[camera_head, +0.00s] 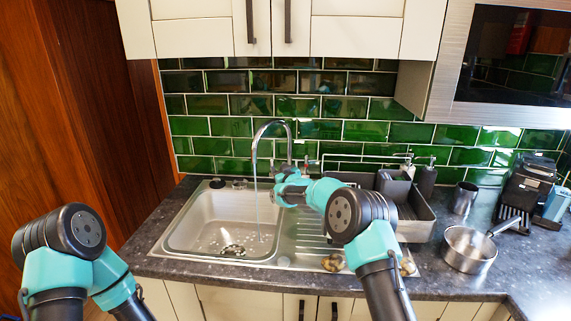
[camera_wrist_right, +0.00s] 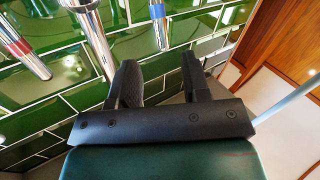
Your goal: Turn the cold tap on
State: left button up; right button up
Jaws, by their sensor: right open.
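The chrome tap (camera_head: 272,126) rises behind the sink in the head view, its spout arched over the basin. A thin clear stream (camera_head: 260,220) shows below the spout, down to the basin. In the right wrist view the tap's chrome column (camera_wrist_right: 97,40) stands between a red-marked handle (camera_wrist_right: 24,52) at the left and a blue-marked cold tap handle (camera_wrist_right: 159,24). My right gripper (camera_wrist_right: 160,68) is open and empty, its fingertips below the cold handle in that view; contact cannot be told. The right gripper (camera_head: 280,180) partly hides the tap base in the head view. My left gripper is out of view.
The sink basin (camera_head: 185,243) lies left of a ribbed drainer (camera_head: 305,230). A grey dish rack (camera_head: 418,222) stands right of my right gripper, with a saucepan (camera_head: 468,251) farther right. A green tiled wall (camera_head: 230,127) closes the back.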

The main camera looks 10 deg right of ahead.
aim_at(273, 163)
jog(key=shift+w+a, duration=0.15)
jog(key=shift+x, duration=3.6)
jog(key=shift+c, duration=0.3)
grip_shut()
